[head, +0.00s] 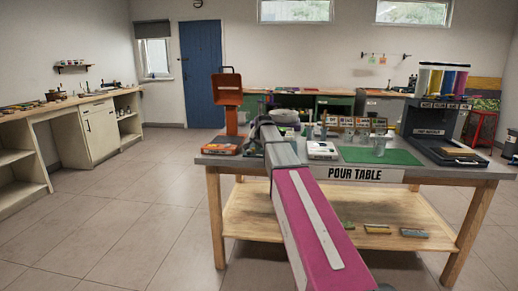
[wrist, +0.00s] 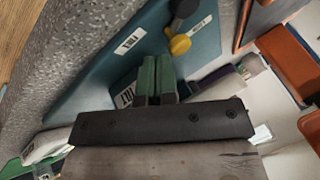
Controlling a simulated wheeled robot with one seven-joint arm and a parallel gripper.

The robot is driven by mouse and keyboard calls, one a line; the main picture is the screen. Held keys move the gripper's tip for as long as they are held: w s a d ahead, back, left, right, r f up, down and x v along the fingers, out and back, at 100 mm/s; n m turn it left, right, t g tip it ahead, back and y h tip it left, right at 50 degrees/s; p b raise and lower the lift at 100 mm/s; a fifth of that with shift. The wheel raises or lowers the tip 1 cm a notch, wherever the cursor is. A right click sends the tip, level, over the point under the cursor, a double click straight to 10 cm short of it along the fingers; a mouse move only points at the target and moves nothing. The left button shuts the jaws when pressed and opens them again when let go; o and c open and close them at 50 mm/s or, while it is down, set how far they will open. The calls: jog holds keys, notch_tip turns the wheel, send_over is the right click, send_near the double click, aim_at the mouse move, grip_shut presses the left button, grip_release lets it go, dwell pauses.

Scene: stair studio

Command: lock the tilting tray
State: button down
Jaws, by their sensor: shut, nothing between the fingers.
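In the wrist view, a blue-grey panel (wrist: 95,82) carries white labels. One label beside my fingers seems to read TILT. A yellow knob (wrist: 180,45) and a black knob (wrist: 184,8) sit near its upper right part. My gripper (wrist: 157,62) has green fingers, shut together and empty, with their tips over the panel just left of and below the yellow knob. I cannot tell whether they touch it. In the head view my arm hides the gripper and the panel. I cannot make out which part is the tilting tray or its lock.
The pour table (head: 440,172) holds an orange stand (head: 227,95) at its left end, a green mat (head: 405,157), a white scale (head: 322,150) and a dark rack (head: 433,130) with coloured containers. An orange part (wrist: 290,62) shows at the wrist view's right. Floor left of the table is clear.

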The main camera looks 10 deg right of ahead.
jog(key=shift+s, duration=0.15)
jog(key=shift+s+a, duration=0.4)
jog(key=shift+s, duration=0.15)
jog(key=d, duration=0.1)
jog(key=s+d, duration=0.1)
jog(key=d, duration=0.1)
jog(key=shift+s+d+r, duration=0.25)
jog(key=shift+s+r, duration=0.1)
jog(key=shift+r, duration=0.05)
jog(key=d+v, duration=0.2)
jog(key=v, duration=0.7)
jog(key=shift+d+r, duration=0.15)
jog(key=shift+r, duration=0.25)
